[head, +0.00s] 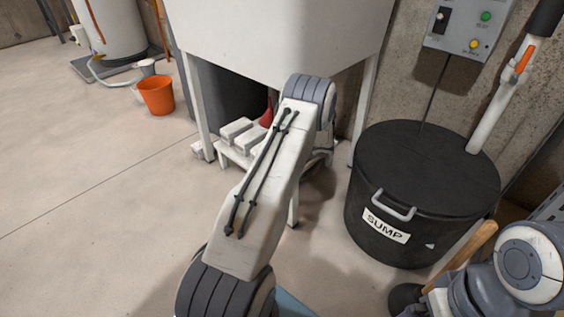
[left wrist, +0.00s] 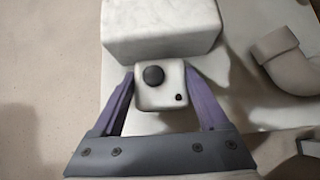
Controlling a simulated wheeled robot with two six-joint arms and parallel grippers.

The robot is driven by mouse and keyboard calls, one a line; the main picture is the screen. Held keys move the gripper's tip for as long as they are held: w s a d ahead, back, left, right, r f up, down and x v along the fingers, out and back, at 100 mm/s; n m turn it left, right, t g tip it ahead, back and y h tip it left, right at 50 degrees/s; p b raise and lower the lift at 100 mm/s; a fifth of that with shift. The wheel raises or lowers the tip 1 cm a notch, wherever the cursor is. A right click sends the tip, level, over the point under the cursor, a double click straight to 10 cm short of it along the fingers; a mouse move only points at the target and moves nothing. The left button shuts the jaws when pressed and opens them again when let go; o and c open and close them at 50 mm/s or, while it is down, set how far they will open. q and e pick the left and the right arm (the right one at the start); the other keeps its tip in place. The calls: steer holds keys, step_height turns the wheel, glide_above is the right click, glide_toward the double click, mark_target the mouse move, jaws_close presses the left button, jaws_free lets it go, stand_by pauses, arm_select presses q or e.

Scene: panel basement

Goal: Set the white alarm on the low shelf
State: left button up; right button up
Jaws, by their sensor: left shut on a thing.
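The white alarm (left wrist: 172,98), a small white box with a round black button and a small black dot, is between the purple fingers of my left gripper (left wrist: 160,80) in the left wrist view. The gripper is shut on it. A larger white block lies just beyond the alarm, with a pale flat surface below; I cannot tell if the alarm touches either. In the head view, a low white shelf (head: 236,156) stands under the white tub, partly hidden by my left arm. That arm also hides the left gripper and alarm there. My right gripper is not clearly visible.
White blocks (head: 238,130) and a red object (head: 267,113) are at the shelf under the white tub (head: 285,40). A black sump bin (head: 425,170) stands right, with a wooden handle (head: 468,248) in front. An orange bucket (head: 156,96) stands left.

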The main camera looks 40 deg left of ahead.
arm_select(q)
steer(key=shift+f, duration=0.15)
steer(key=o, duration=1.4)
steer(key=shift+r, duration=0.25)
steer(key=p+v, duration=0.7)
steer(key=v, duration=0.5)
steer(key=shift+f, duration=0.1)
steer(key=shift+f, duration=0.1)
